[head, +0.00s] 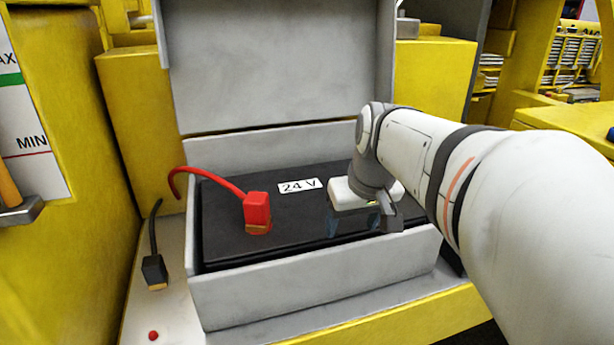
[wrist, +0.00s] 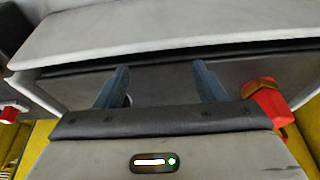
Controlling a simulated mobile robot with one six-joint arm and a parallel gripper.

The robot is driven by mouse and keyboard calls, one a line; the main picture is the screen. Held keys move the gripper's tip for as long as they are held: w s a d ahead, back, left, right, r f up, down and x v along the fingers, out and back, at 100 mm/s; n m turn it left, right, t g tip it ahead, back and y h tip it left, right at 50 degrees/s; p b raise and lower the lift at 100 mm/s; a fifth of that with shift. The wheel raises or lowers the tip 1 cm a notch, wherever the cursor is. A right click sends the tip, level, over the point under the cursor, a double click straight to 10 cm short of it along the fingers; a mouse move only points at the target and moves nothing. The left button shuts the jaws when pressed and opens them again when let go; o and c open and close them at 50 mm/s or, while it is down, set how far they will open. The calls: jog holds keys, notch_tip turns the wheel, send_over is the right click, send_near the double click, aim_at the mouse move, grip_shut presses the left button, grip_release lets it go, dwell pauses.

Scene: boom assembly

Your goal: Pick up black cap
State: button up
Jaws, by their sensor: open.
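A black, block-shaped cap (head: 155,271) with a tan lower end hangs on a short black cable at the left, low beside the grey box in the head view. It does not clearly show in the wrist view. My gripper (head: 352,222) is over the right part of the black battery, well to the right of the black cap. In the wrist view my gripper (wrist: 162,85) has two blue fingers spread wide, with nothing held between them. A small round detail beside the left finger is partly hidden and unclear.
The black battery (head: 300,222) labelled 24 V sits in a grey box (head: 320,285) with its lid (head: 275,65) raised behind. A red cap (head: 257,212) on a red cable stands on the battery, between my gripper and the black cap. Yellow walls flank the box.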

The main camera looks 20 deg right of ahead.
jog(key=shift+t, duration=0.3)
jog(key=w+d+r, duration=0.1)
jog(key=w+d, duration=0.1)
jog(key=w+d+r, duration=0.2)
jog(key=d, duration=0.1)
jog(key=w+d+r, duration=0.2)
jog(key=d, duration=0.1)
jog(key=shift+d+r+b, duration=0.1)
jog(key=shift+d+b, duration=0.05)
jog(key=shift+b, duration=0.2)
jog(key=shift+w+d+f, duration=0.1)
jog(key=shift+w+f, duration=0.05)
jog(key=shift+f, duration=0.05)
jog(key=x, duration=0.3)
jog(key=w+p+x, duration=0.1)
jog(key=x, duration=0.3)
jog(key=shift+r, duration=0.25)
jog(key=shift+s, duration=0.1)
jog(key=shift+c, duration=0.4)
jog(key=c, duration=1)
